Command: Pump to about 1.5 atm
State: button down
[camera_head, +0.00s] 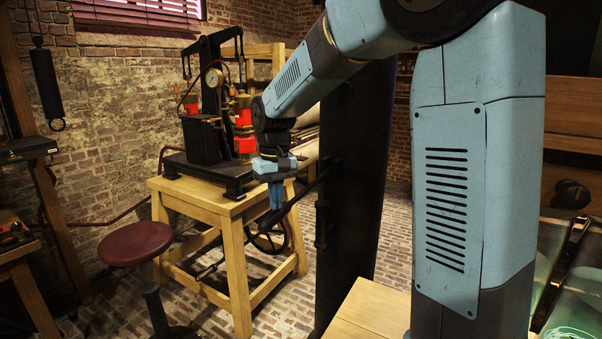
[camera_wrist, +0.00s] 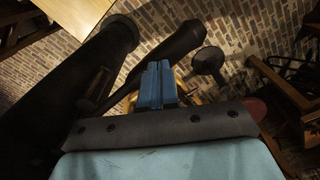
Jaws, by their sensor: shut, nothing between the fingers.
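The pump (camera_head: 204,130) is a black machine with red cylinders and brass fittings, on a wooden stand (camera_head: 205,197) left of centre in the head view. A round pale gauge (camera_head: 214,77) sits near its top; its reading is too small to tell. A dark bar (camera_head: 300,194) slants out from a dark upright column (camera_head: 350,180) beside the stand; a thick dark bar (camera_wrist: 175,52) also shows in the wrist view. My gripper (camera_head: 276,203) points down by the bar, its blue fingers (camera_wrist: 156,85) together and empty. I cannot tell whether they touch the bar.
A red-topped stool (camera_head: 135,243) stands left of the stand. A spoked wheel (camera_head: 268,238) is below the stand's right side. A wooden bench top (camera_head: 365,313) is at the lower middle. Brick floor (camera_head: 285,292) lies open in front of the stand.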

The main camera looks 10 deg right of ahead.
notch_tip(320, 180, down, 2)
jog(key=shift+f, duration=0.25)
notch_tip(320, 180, up, 14)
jog(key=shift+f, duration=0.25)
dwell(1.1)
notch_tip(320, 180, down, 14)
jog(key=shift+r, duration=0.2)
notch_tip(320, 180, up, 14)
jog(key=shift+f, duration=0.15)
dwell(0.7)
